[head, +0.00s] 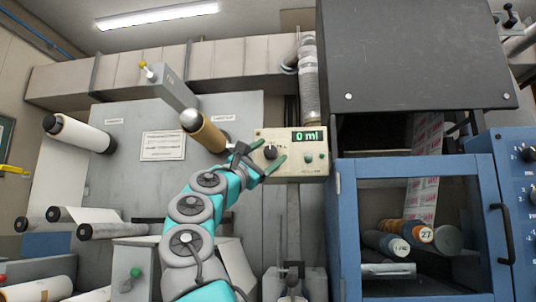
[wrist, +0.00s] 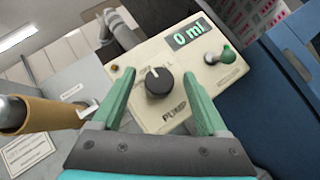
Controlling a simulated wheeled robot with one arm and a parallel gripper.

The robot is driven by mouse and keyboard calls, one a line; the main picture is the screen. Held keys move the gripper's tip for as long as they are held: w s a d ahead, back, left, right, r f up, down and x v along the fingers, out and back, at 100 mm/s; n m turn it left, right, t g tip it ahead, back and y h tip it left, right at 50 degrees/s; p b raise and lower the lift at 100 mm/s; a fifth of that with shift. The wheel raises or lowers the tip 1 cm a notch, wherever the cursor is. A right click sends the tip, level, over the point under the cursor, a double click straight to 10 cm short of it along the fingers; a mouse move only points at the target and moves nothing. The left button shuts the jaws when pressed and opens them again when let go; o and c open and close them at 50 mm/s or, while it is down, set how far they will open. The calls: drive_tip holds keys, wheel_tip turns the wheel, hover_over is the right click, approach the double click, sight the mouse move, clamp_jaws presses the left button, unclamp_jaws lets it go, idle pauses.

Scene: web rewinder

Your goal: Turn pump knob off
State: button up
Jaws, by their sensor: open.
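The pump box is a cream panel (head: 313,166) on the wall, with a green display (head: 307,136) reading "0 ml". The black pump knob (head: 271,152) is on its left part. In the wrist view the knob (wrist: 159,82) has a white pointer mark towards its top, and the word "PUMP" is printed below it. My gripper (wrist: 163,85) is open, its two green fingers on either side of the knob with gaps between. In the head view my gripper (head: 262,163) is in front of the box's left part. I cannot tell how far the fingertips are from the panel.
A green-capped toggle (wrist: 226,54) is on the panel right of the knob, and a small orange button (wrist: 116,68) is at its left. A brown roll (head: 209,137) sticks out close left of my gripper. A blue cabinet (head: 345,215) stands right of the box.

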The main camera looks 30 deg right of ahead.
drive_tip(key=b+v, duration=0.3)
drive_tip(key=v, duration=0.4)
drive_tip(key=shift+a+f, duration=0.2)
drive_tip(key=shift+a, duration=0.15)
drive_tip(key=shift+s, duration=0.1)
idle(0.5)
